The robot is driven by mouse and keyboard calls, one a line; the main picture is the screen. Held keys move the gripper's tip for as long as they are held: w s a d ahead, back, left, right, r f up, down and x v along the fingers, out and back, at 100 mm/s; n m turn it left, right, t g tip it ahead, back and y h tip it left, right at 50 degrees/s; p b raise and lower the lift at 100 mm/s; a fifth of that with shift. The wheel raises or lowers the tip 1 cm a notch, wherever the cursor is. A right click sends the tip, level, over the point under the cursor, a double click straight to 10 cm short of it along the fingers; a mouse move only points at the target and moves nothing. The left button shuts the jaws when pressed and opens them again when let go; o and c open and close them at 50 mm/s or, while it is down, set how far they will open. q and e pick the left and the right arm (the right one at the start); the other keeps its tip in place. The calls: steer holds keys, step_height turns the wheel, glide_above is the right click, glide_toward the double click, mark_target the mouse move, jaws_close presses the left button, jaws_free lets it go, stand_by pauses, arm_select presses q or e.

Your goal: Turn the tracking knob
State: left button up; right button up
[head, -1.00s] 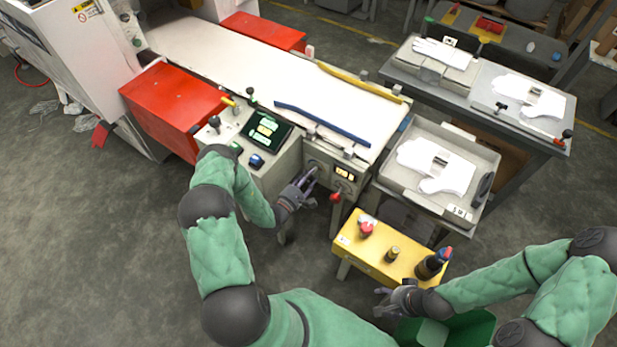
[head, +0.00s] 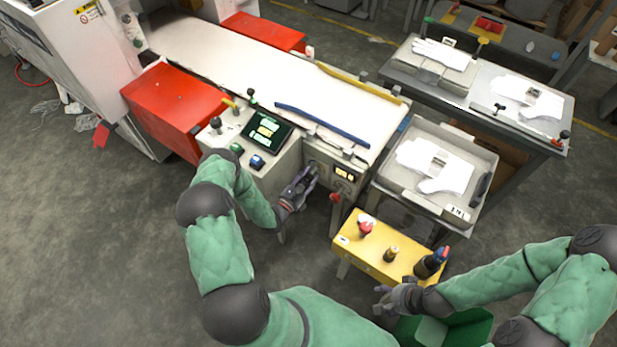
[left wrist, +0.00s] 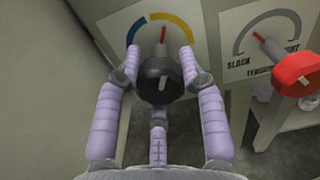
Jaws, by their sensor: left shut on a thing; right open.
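The tracking knob (left wrist: 160,80) is a black knob under a blue and yellow arc scale with a red mark in the left wrist view. My left gripper (left wrist: 160,70) has its fingers around it and is shut on it. In the head view my left gripper (head: 307,180) is at the front panel of the machine and hides most of the knob. My right gripper (head: 382,298) is open and empty beside the front edge of the yellow stand, low in the picture.
A red tension knob (left wrist: 298,72) with a grey arc scale is just right of the black knob. The yellow stand (head: 368,262) holds several small items. A grey tray with white gloves (head: 485,165) stands right of the machine. A green bin (head: 470,328) is below.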

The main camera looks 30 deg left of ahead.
arm_select(q)
steer(key=shift+s+d+f+n, duration=0.15)
steer(key=shift+f+n, duration=0.15)
steer(key=shift+n, duration=0.4)
steer(key=o, duration=1)
steer(key=shift+o, duration=0.8)
steer(key=shift+r, duration=0.1)
steer(key=s+a, duration=0.1)
steer(key=s, duration=1.1)
